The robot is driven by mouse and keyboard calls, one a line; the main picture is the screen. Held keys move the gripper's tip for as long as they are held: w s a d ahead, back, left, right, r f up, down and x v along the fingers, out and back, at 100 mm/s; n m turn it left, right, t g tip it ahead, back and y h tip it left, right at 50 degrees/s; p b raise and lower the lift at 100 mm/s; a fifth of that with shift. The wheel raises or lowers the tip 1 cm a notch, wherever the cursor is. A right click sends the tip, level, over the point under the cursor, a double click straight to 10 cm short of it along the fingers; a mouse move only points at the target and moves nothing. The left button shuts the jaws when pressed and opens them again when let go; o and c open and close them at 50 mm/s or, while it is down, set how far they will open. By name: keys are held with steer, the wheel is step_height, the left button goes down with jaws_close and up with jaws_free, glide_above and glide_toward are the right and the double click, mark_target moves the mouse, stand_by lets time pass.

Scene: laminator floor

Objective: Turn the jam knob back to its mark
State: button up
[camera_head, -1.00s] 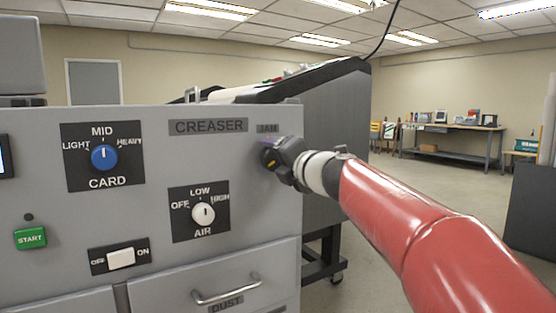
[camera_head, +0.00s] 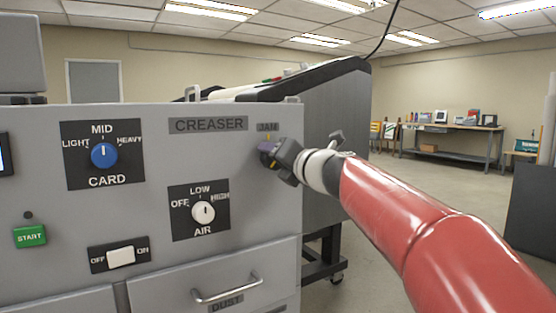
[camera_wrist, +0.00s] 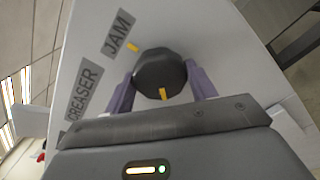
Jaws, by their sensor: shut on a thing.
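The jam knob (camera_wrist: 158,70) is dark and faceted, on the grey creaser panel under the JAM label (camera_wrist: 118,33). A yellow pointer line shows on the knob's lower part in the wrist view. The yellow mark on the panel lies up and left of the knob there, apart from the pointer line. My gripper (camera_wrist: 162,88) is shut on the knob, with one purple finger on each side. In the head view my gripper (camera_head: 269,154) reaches the panel's right end and hides most of the knob; the yellow mark shows just above it.
The blue card knob (camera_head: 104,155), white air knob (camera_head: 203,212), white on/off switch (camera_head: 121,257) and green start button (camera_head: 30,236) are on the same panel, left of my gripper. A drawer handle (camera_head: 227,290) juts out below. Open floor lies to the right.

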steer(key=m+b, duration=1.4)
steer(key=m, duration=1.4)
steer(key=shift+f, duration=0.15)
stand_by(1.3)
steer(key=shift+b, duration=0.3)
steer(key=o, duration=1)
